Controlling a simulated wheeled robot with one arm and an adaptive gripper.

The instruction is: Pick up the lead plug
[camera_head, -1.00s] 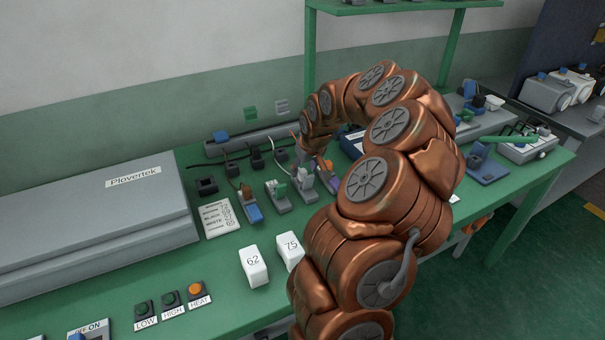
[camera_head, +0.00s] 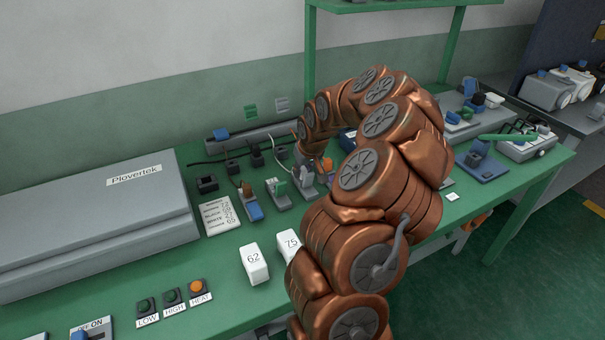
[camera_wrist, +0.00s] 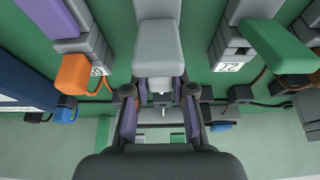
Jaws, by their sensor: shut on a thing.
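My gripper (camera_wrist: 161,101) is shut, with its two fingers on either side of a small light-grey plug (camera_wrist: 161,85). The plug sits right by the end of a grey damper unit (camera_wrist: 158,45) in the middle of the wrist view. I cannot tell whether it is seated or free. In the head view my arm hides most of the gripper, near the grey unit with the pale top (camera_head: 305,180). A unit with a green lever (camera_wrist: 275,45) stands on the right in the wrist view, and an orange plug (camera_wrist: 73,72) is on the left.
Black sockets (camera_head: 231,165) with dark leads lie along the back of the bench. A grey Plovertek case (camera_head: 95,225) fills the left. White blocks marked 62 (camera_head: 254,264) and 75 (camera_head: 289,245) stand in front. A shelf post (camera_head: 311,60) rises behind my arm.

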